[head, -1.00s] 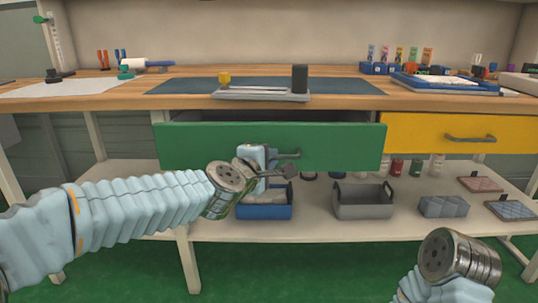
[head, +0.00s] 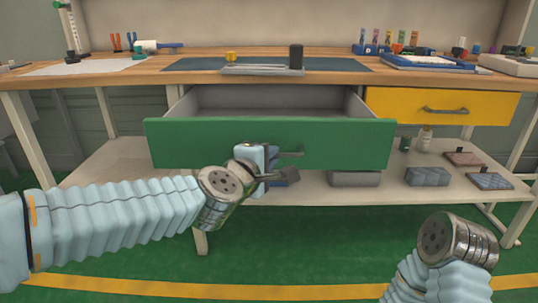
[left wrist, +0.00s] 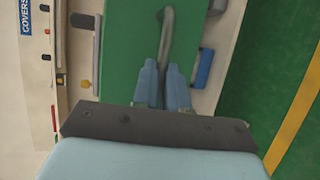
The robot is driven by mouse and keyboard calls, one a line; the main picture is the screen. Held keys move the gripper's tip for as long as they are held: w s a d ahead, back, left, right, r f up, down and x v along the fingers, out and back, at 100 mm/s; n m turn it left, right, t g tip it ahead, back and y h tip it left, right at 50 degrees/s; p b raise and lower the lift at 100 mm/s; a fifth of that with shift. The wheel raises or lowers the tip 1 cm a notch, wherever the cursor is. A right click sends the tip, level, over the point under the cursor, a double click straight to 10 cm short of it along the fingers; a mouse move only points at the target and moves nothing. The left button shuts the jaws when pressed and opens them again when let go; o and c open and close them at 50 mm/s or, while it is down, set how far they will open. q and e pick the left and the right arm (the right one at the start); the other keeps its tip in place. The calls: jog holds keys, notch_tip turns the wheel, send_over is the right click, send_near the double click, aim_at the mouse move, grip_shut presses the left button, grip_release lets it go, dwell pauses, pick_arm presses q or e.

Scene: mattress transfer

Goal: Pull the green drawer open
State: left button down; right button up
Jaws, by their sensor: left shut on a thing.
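The green drawer (head: 340,145) stands well out from the workbench, and its grey inside (head: 265,102) shows empty where visible in the head view. My left gripper (head: 280,163) is at the front of the drawer, shut on the drawer handle (head: 290,154). In the left wrist view both fingers (left wrist: 163,85) close around the dark handle bar (left wrist: 166,40), against the green front (left wrist: 125,50). My right arm shows at the bottom right of the head view, but its gripper fingers are out of view.
A closed yellow drawer (head: 430,106) is to the right. The wooden benchtop (head: 130,70) carries tools and a blue tray (head: 425,62). The lower shelf (head: 110,165) holds bins and small boxes. Green floor (head: 310,240) with a yellow line lies in front.

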pick_arm(q)
jog(key=c, duration=1.2)
grip_release()
jog(key=p+v, duration=0.3)
jog(key=v, duration=1)
jog(key=shift+s+a, duration=0.15)
jog(key=shift+s, duration=0.15)
